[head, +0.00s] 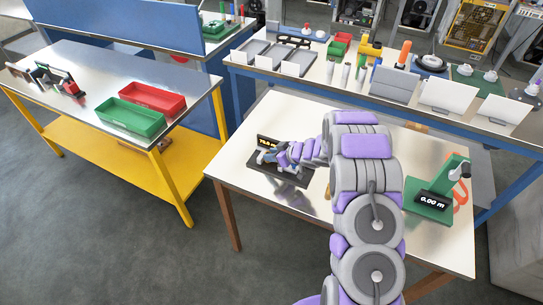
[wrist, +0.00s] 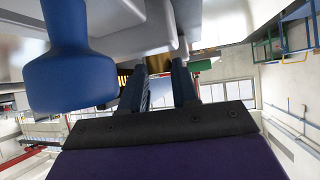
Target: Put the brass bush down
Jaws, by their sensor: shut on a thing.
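My gripper (head: 266,158) is low over a black device (head: 288,178) with a small lit display (head: 268,142), on the left part of the near steel table. In the wrist view my gripper's two dark fingers (wrist: 160,68) reach up, a narrow gap between them. The gripper is shut on the brass bush, which is mostly hidden; a brass-coloured patch (wrist: 124,76) shows beside the left finger. I cannot tell whether the bush touches the device. A large blue knob-like part (wrist: 70,75) is close to the camera at left.
A green gauge stand (head: 437,187) reading 0.00 stands at the table's right. The near steel table (head: 240,128) has bare room at its back left. A red tray (head: 152,97) and a green tray (head: 130,117) lie on the yellow-legged bench. Several tools crowd the far bench.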

